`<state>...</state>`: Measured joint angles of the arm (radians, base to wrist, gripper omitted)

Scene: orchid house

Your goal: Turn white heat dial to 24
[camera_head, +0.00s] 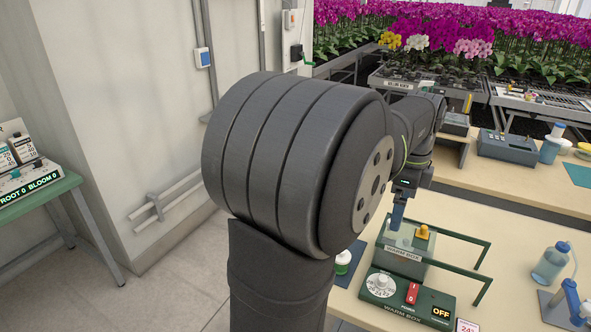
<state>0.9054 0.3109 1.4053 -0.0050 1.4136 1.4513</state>
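The white heat dial (381,285) sits on the left part of the dark green front panel (402,309) of the warm box (407,251). It has dark numbers around its face, too small to read surely, and a raised knob in the middle. A small card (467,326) at the bottom edge reads 24. My gripper (397,216) is above the back left of the warm box, behind the dial and apart from it. A narrow blue part shows at its lower end. I cannot tell whether the fingers are open or shut.
Beside the dial are a red switch (412,293) and a display reading OFF (440,312). Green handle rails (455,237) and an orange knob (423,232) stand up on the box. A wash bottle (549,265) is at right. My arm hides the bench's left part.

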